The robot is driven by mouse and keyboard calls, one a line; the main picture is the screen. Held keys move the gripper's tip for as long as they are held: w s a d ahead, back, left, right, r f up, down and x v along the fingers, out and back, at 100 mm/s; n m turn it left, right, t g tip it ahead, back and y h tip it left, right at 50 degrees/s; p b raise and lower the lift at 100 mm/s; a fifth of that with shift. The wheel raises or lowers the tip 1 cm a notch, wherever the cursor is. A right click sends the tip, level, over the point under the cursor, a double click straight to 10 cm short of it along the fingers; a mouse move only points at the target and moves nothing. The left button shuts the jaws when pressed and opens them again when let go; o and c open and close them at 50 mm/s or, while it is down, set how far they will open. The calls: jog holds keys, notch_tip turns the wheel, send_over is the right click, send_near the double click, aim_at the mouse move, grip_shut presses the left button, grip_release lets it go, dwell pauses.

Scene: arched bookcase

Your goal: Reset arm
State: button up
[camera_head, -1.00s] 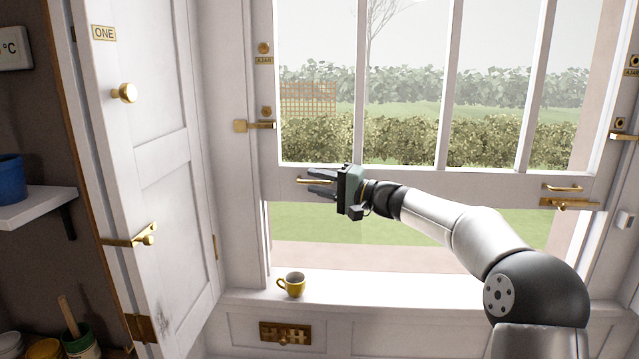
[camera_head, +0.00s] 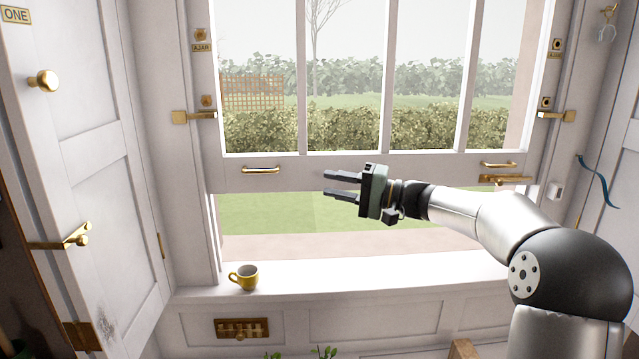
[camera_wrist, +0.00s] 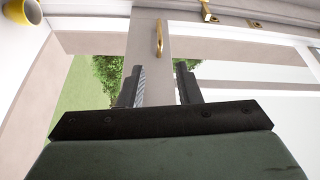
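My gripper (camera_head: 342,185) is open and empty in front of the lower rail of the raised window sash (camera_head: 290,172). Its fingers point left in the head view. The left brass sash handle (camera_head: 261,169) is to the left of the fingertips, clear of them. In the wrist view the two fingers of my gripper (camera_wrist: 160,88) are spread apart, with a brass handle (camera_wrist: 159,38) ahead of them and nothing between them. My arm reaches in from the lower right.
A yellow cup (camera_head: 246,277) stands on the white sill (camera_head: 370,277) at the left. A white shutter door (camera_head: 80,170) with brass knobs stands at the left. A brass vent (camera_head: 242,328) is below the sill. A blue strap (camera_head: 597,182) hangs at the right. The sash is raised, leaving a gap above the sill.

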jog(key=shift+d, duration=0.15)
jog(key=s+a+f+g+h+p, duration=0.2)
jog(key=s+f+h+p, duration=0.15)
jog(key=s, duration=0.55)
jog(key=s+a+f+g+h+p, duration=0.3)
jog(key=s+h+p, duration=0.15)
jog(key=s, duration=0.35)
jog(key=s+d+f+h+p, duration=0.1)
jog(key=s+d+h+p, duration=0.1)
jog(key=s, duration=0.5)
jog(key=s+d+f+n+h+p, duration=0.1)
jog(key=s+d+f+h+p, duration=0.1)
jog(key=s+d+h, duration=0.2)
jog(key=s+d+f+n+h+p, duration=0.1)
jog(key=s+d+h+p, duration=0.2)
jog(key=s+d, duration=0.4)
jog(key=s, duration=0.4)
jog(key=shift+s+d+f+g+h, duration=0.2)
jog(key=shift+s+f+g+h, duration=0.1)
jog(key=shift+f+g, duration=0.1)
jog(key=shift+d+r, duration=0.1)
